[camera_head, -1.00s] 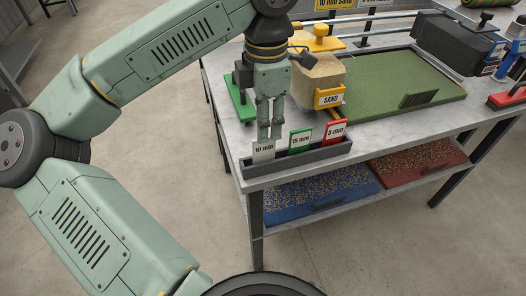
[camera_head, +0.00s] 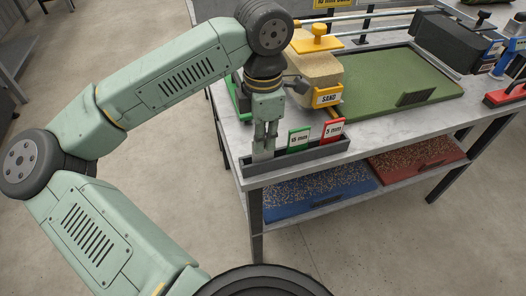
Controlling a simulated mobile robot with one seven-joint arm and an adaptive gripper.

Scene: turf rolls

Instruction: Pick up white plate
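The white plate (camera_head: 263,155) stands in the left end of a dark grey rack (camera_head: 305,158) at the table's front edge. Only a pale strip of it shows below my fingers, and its label is hidden. My gripper (camera_head: 265,139) points down at the white plate, with its fingertips over the plate's upper part. The two fingers are close together, and I cannot tell whether they touch or grip the plate. A green 15 mm plate (camera_head: 299,138) and a red 5 mm plate (camera_head: 333,129) stand in the same rack to the right.
A yellow-trimmed sand container (camera_head: 322,75) stands just behind and right of my gripper. A green turf board (camera_head: 400,80) lies beyond it. Blue (camera_head: 320,193) and red (camera_head: 415,160) trays of granules sit on the lower shelf. A red-handled tool (camera_head: 505,95) lies at the right.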

